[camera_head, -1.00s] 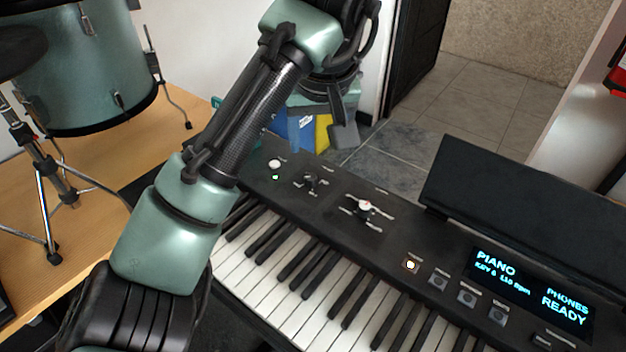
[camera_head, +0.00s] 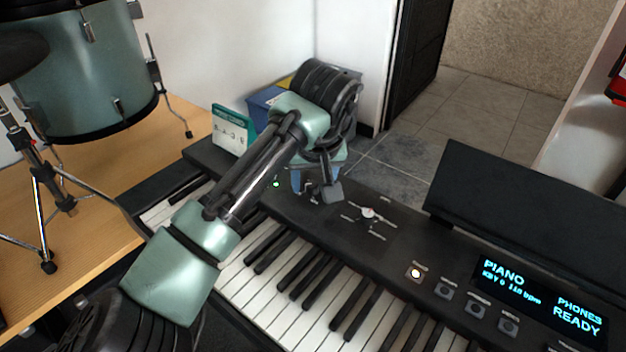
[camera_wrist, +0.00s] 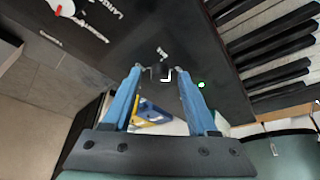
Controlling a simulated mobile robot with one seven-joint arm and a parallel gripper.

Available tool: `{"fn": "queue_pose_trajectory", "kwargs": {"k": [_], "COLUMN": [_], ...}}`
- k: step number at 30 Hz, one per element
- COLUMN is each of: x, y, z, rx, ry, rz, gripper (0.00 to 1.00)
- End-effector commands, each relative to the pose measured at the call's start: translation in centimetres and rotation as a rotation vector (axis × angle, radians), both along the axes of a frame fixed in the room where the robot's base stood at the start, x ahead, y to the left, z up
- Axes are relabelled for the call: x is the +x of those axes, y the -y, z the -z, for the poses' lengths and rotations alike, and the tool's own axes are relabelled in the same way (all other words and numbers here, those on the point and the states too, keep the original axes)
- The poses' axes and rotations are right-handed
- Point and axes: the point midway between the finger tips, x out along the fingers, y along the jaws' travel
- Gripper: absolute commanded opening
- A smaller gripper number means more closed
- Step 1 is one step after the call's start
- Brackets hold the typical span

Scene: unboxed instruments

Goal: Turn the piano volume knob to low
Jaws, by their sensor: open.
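The black piano (camera_head: 400,245) stands below my arm. In the wrist view, a small dark knob (camera_wrist: 158,73) with white marks beside it lies between the tips of my gripper (camera_wrist: 160,70). Its pointer direction is too small to read. In the head view my gripper (camera_head: 316,190) hangs low over that part of the panel and hides most of the knob. The two blue fingers are open, one on each side of the knob in the wrist view. I cannot tell whether they touch it.
A selector with a white and red top (camera_head: 368,213) sits right of my gripper; it also shows in the wrist view (camera_wrist: 62,8). A green light (camera_head: 276,183) is to the left. A lit display (camera_head: 535,297), buttons and a music stand (camera_head: 530,205) are farther right. Keys lie in front.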

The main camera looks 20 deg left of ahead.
Motion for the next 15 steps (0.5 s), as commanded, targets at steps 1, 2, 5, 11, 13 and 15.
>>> {"fn": "queue_pose_trajectory", "kwargs": {"k": [1, 2, 5, 11, 13, 15], "x": [0.01, 0.0, 0.0, -0.01, -0.01, -0.01], "y": [0.01, 0.01, 0.01, 0.03, 0.03, 0.03], "z": [-0.02, -0.03, -0.04, -0.05, -0.05, -0.05], "rx": [0.0, 0.0, 0.0, 0.0, 0.0, 0.0], "ry": [0.0, 0.0, 0.0, 0.0, 0.0, 0.0], "rz": [0.0, 0.0, 0.0, 0.001, 0.001, 0.001], "gripper": [0.58, 0.58, 0.49, 0.13, 0.01, 0.0]}}
